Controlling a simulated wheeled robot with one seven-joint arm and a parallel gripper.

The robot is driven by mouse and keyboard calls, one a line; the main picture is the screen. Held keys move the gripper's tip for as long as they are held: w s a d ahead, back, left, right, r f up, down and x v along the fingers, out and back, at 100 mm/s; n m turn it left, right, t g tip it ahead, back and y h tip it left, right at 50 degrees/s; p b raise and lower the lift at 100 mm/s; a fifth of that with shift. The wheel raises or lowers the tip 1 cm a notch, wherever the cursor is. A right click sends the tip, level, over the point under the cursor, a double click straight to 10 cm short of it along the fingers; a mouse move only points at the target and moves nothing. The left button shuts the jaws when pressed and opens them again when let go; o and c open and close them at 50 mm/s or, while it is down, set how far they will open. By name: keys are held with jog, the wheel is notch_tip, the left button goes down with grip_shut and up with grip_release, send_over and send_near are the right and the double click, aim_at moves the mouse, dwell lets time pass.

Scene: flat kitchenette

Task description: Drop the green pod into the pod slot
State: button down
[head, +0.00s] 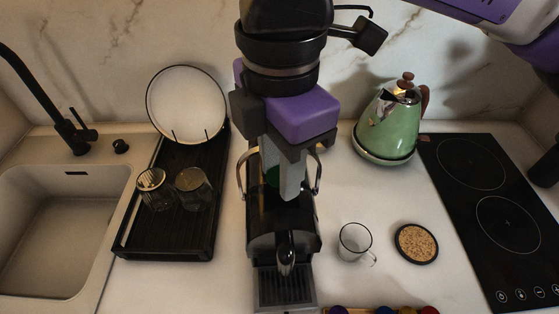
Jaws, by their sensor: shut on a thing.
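My gripper (280,180) points down over the black coffee machine (284,240) in the middle of the counter. It is shut on the green pod (271,176), of which only a small dark green part shows beside the pale fingers. The machine has a raised metal handle around its top, showing on both sides of the fingers. The pod slot is hidden behind my gripper, so I cannot tell how far the pod is from it.
A glass cup (355,242) and a cork coaster (416,244) stand right of the machine. A green kettle (388,124) is behind, beside the hob (496,215). Left are a black drying rack (138,235) with glasses and a plate, and the sink (62,235). Several coloured pods (429,310) show at the bottom edge.

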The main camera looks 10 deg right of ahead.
jog(key=shift+f, duration=0.6)
dwell(0.5)
jog(key=c, duration=1)
grip_release()
jog(key=shift+o, duration=0.2)
jog(key=shift+w+r+p, duration=0.1)
jog(key=shift+r+p, duration=0.05)
jog(key=shift+p, duration=0.2)
notch_tip(320, 180, up, 7)
jog(key=p, duration=0.7)
